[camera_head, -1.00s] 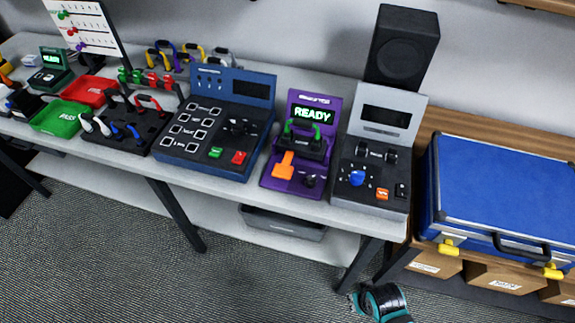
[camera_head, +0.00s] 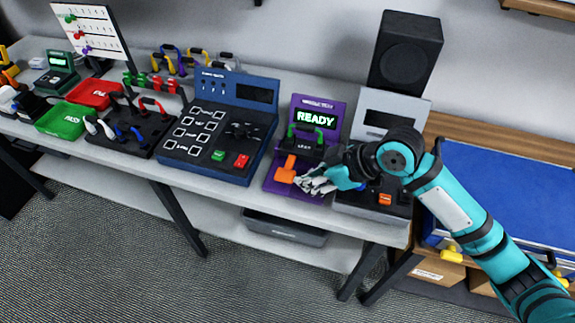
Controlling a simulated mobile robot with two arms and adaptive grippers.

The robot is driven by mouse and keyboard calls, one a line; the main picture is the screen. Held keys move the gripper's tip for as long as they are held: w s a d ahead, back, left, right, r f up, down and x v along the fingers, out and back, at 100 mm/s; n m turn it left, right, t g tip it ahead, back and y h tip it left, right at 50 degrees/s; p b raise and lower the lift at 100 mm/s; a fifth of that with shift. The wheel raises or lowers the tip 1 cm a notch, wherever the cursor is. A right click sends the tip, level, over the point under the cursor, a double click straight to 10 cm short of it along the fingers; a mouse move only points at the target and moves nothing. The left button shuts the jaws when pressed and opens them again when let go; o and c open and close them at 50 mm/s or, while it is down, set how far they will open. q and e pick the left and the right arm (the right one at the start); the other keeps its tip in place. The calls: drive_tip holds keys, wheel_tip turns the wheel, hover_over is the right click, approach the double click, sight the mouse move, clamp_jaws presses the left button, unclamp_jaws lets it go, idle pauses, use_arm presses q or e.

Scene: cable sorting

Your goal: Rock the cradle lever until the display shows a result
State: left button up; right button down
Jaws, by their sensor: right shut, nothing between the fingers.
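The purple tester (camera_head: 273,184) stands on the bench with its display (camera_head: 314,118) lit and reading READY. A green cable (camera_head: 306,132) sits in the dark cradle of the tester. The orange lever (camera_head: 286,170) sticks out at the tester's front left. My right gripper (camera_head: 308,183) is shut and empty, just right of the lever over the front of the tester. I cannot tell whether it touches the lever. My gripper hides the tester's lower right part. My left gripper is not in view.
A blue panel device (camera_head: 238,167) stands left of the tester. A grey device (camera_head: 365,209) stands right, partly behind my arm. A black speaker (camera_head: 405,52) stands behind it. A blue case (camera_head: 500,170) lies at the right. A red bin (camera_head: 93,93) and green bin (camera_head: 63,120) are left.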

sight(288, 176)
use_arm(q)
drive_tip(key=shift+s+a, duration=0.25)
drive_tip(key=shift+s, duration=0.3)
use_arm(e)
drive_tip(key=w+d+r+n, duration=0.1)
drive_tip(key=w+d+r, duration=0.1)
drive_tip(key=w+r, duration=0.3)
drive_tip(key=shift+d+r+y, duration=0.2)
drive_tip(key=shift+r+y, duration=0.1)
drive_tip(key=shift+r, duration=0.55)
drive_tip(key=shift+a+f, duration=0.1)
